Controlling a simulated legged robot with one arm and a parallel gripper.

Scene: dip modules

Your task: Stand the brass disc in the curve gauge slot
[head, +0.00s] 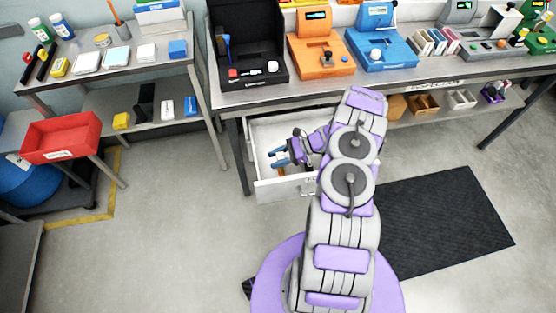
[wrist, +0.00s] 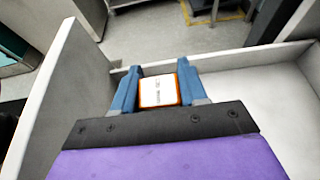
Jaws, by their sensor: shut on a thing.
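My gripper (head: 277,158) is down inside an open white drawer (head: 290,189) under the bench. In the wrist view, its two blue fingers (wrist: 157,75) are shut on a small orange-edged block with a white label (wrist: 158,91). The label's print is too small to read. In the head view, the block is mostly hidden by the gripper. I cannot make out the brass disc in either view. Orange (head: 320,58) and blue (head: 379,49) devices stand on the bench, but I cannot tell which device has the curve gauge slot.
A black open case (head: 245,28) stands left of the devices on the bench. A side table (head: 133,66) at left holds bottles and small boxes. A red bin (head: 61,138) is below it. The drawer's walls (wrist: 55,88) surround my gripper. A dark mat (head: 440,235) lies on clear floor at right.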

